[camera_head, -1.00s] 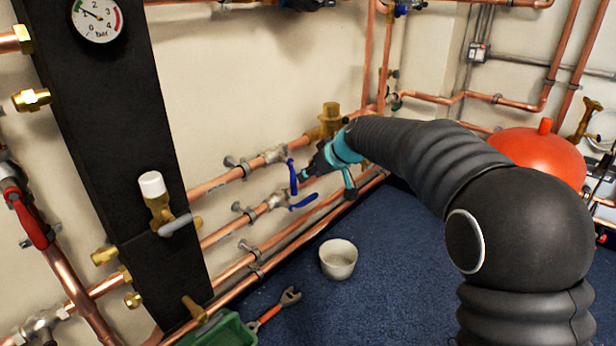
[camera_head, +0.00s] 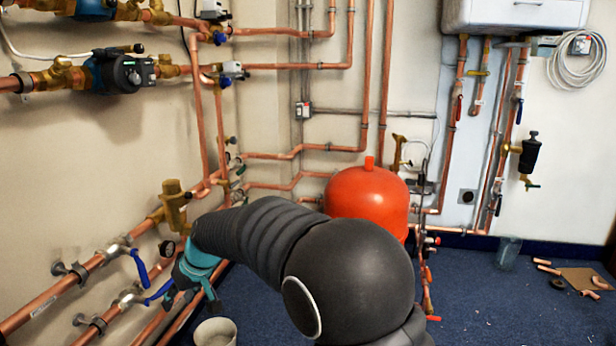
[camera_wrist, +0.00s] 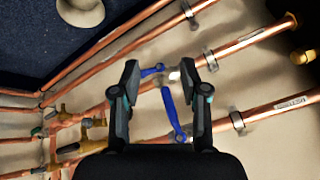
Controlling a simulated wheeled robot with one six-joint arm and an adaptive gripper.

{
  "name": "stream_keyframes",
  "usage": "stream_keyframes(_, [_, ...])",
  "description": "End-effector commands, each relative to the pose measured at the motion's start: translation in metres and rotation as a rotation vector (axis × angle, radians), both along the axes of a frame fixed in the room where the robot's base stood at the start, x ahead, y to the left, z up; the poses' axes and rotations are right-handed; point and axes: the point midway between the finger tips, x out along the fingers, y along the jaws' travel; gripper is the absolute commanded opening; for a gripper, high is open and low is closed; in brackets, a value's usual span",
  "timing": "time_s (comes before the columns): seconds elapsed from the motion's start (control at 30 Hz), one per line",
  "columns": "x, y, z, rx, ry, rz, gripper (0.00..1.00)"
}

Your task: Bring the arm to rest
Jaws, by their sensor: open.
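My gripper (camera_wrist: 160,92) is open in the wrist view, its two dark fingers spread apart with nothing held between them. Beyond the fingers are two blue lever handles (camera_wrist: 174,112) on valves of the wall pipes. In the head view my gripper (camera_head: 184,290) is at the lower left, close to the blue lever valves (camera_head: 140,267); its fingertips are partly hard to make out there. My dark arm bends from the bottom centre toward the left wall. Whether the fingers touch a lever cannot be told.
Copper pipes (camera_head: 62,287) run along the left wall beside my gripper. A pale bucket (camera_head: 214,332) stands on the blue floor below it. A red vessel (camera_head: 367,198) stands behind my arm. Copper offcuts (camera_head: 590,293) lie at the right; the floor between is mostly clear.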

Motion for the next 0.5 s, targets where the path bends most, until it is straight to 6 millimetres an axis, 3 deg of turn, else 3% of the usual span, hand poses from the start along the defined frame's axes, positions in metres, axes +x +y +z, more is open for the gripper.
stream_keyframes(0.27, [-0.044,-0.102,0.019,-0.120,0.092,-0.166,0.45])
stream_keyframes(0.5, [-0.091,-0.210,0.052,-0.205,0.124,-0.345,0.45])
